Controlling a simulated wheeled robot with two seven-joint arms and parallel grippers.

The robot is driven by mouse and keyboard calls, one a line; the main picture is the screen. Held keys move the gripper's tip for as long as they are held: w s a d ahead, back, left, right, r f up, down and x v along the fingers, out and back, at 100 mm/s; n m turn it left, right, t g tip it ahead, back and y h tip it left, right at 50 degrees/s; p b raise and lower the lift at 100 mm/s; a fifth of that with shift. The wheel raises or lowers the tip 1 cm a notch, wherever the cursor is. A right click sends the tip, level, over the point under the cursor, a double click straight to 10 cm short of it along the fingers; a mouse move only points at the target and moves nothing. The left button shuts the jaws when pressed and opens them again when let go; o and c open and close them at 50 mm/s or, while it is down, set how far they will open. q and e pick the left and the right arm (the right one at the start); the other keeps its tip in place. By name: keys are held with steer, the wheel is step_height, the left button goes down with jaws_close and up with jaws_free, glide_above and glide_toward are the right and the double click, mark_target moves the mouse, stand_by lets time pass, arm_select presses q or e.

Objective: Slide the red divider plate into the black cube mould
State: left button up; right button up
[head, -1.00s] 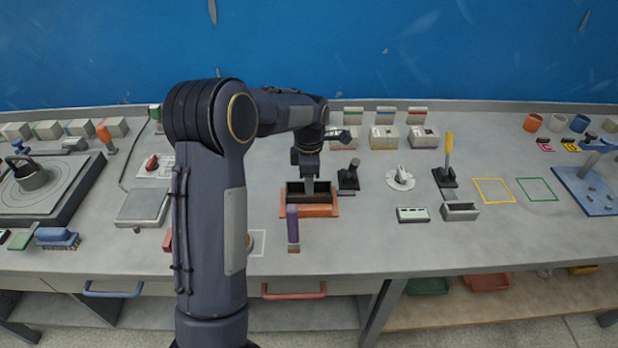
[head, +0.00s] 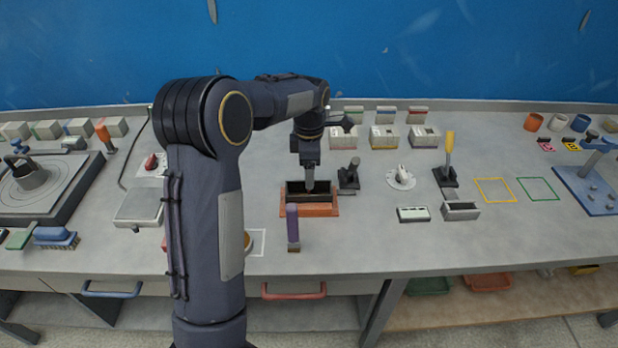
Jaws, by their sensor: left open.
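A black open box (head: 294,197), which looks like the black cube mould, stands on a reddish-brown base (head: 309,210) mid-table. My left gripper (head: 310,188) points straight down over the middle of this box, its tip at or just inside the opening. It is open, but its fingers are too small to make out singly. I cannot clearly see a red divider plate in the gripper or in the box. A sliver of something red (head: 165,243) shows at the left edge of my upper arm, mostly hidden. My right gripper is not in view.
A purple-handled tool (head: 293,225) lies just in front of the base. A black stand (head: 348,176) is close on its right, with a white round fixture (head: 400,178) beyond. A grey scale-like box (head: 142,206) is at left. Yellow (head: 494,191) and green (head: 537,189) outlines are bare.

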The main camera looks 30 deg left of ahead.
arm_select(q)
steer(key=shift+r, duration=1.9)
steer(key=shift+s+r, duration=0.15)
steer(key=shift+s, duration=0.1)
steer(key=s+d+r+m+t+h, duration=0.2)
steer(key=s+r+m, duration=0.1)
steer(key=s+m, duration=0.4)
steer(key=s+d+r+m+t+h, duration=0.1)
steer(key=s+d+r+m, duration=0.3)
steer(key=s, duration=0.5)
steer(key=s+d+f+m+t, duration=0.1)
steer(key=s+d+f+m, duration=0.1)
steer(key=s+m, duration=0.3)
steer(key=s+d+f+m+t, duration=0.1)
steer(key=s+d+f+m, duration=0.2)
steer(key=s+m, duration=0.3)
steer(key=shift+s+d+f+m+t+h, duration=0.3)
steer(key=shift+s+h, duration=0.1)
steer(key=shift+s, duration=0.35)
